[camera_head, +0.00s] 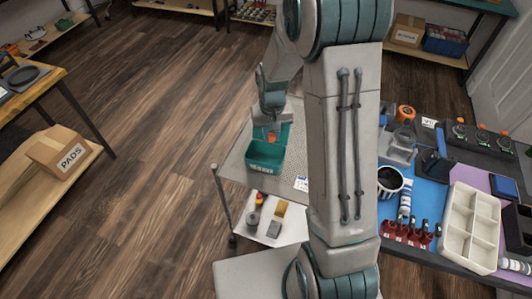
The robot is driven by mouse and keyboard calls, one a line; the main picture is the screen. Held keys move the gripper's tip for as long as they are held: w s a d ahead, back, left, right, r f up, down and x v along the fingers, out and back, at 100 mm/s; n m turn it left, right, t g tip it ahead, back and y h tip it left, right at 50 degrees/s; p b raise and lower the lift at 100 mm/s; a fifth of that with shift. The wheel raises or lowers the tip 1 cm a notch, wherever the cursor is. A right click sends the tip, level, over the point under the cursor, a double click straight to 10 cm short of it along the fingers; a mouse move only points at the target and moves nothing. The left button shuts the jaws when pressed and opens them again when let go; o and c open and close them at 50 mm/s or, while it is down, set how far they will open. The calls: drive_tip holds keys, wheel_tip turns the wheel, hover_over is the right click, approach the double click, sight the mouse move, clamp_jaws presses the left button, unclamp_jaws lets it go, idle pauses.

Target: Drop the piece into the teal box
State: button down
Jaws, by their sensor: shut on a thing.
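The teal box (262,166) stands on the top shelf of a grey cart, left of my arm, with its open top facing up. My gripper (271,132) points down over the box opening. It is shut on a small orange-red piece (271,137), which shows just below the fingertips. The piece appears over or within the box opening; its exact height against the rim is hard to tell. My wrist hides the back part of the box.
The cart (235,165) has a lower shelf with several small items. My arm hides part of the cart. At right, a workbench holds a white compartment tray (470,228), a mug (390,181) and red clamps (408,234). Open wooden floor lies at left.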

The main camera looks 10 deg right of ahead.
drive_tip(key=shift+f, duration=0.5)
drive_tip(key=c, duration=1.2)
unclamp_jaws()
drive_tip(key=shift+r, duration=0.1)
wheel_tip(320, 180, up, 14)
drive_tip(key=shift+b, duration=0.4)
drive_tip(key=shift+s, duration=0.1)
